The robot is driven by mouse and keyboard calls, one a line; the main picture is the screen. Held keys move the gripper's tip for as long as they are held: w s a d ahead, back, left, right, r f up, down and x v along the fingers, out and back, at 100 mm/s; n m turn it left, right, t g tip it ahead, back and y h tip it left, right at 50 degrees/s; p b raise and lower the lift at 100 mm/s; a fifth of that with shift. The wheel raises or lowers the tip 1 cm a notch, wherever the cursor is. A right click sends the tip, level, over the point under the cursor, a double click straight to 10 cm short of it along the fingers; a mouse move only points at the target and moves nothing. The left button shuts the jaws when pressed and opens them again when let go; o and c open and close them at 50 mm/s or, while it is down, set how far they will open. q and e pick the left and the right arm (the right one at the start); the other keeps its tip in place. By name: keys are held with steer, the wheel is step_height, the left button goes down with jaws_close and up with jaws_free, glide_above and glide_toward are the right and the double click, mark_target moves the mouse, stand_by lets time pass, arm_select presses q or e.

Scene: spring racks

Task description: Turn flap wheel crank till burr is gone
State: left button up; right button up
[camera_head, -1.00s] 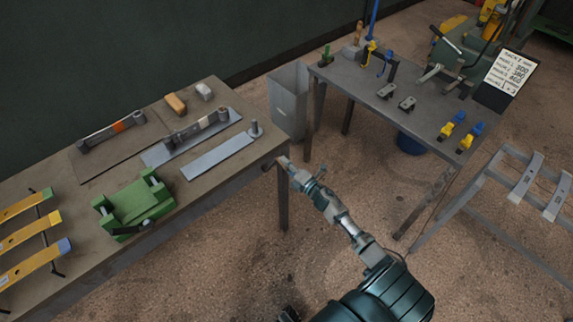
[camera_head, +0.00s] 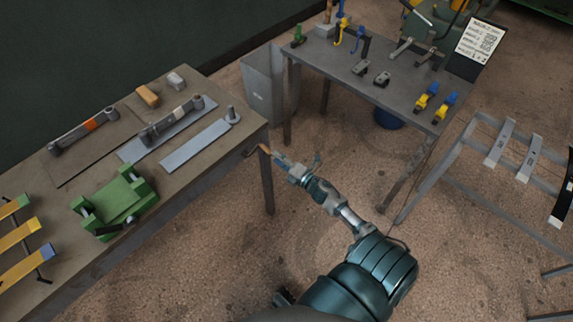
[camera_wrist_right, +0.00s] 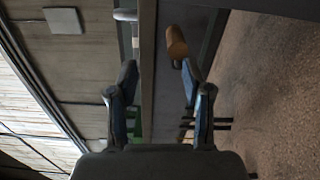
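My right gripper (camera_head: 272,154) is at the front right corner of the left workbench (camera_head: 75,262), beside its leg. A brown cylindrical handle (camera_head: 257,149) sticks out below the bench edge there, close to the fingertips. In the right wrist view my right gripper (camera_wrist_right: 158,78) is open, its two fingers apart with nothing between them. The brown handle (camera_wrist_right: 176,42) is just beyond the tip of the right-hand finger, apparently not gripped. I cannot tell for sure that this handle is the flap wheel crank. No burr can be made out. My left gripper is not seen.
The left bench holds flat steel strips (camera_head: 195,146), a green fixture (camera_head: 114,199) and yellow leaf strips (camera_head: 22,235). A grey bin (camera_head: 263,85) stands between it and a second table (camera_head: 345,72). A rack (camera_head: 440,180) stands right. The floor between is clear.

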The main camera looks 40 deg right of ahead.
steer(key=s, duration=0.5)
steer(key=shift+s+d, duration=0.1)
steer(key=shift+s, duration=0.05)
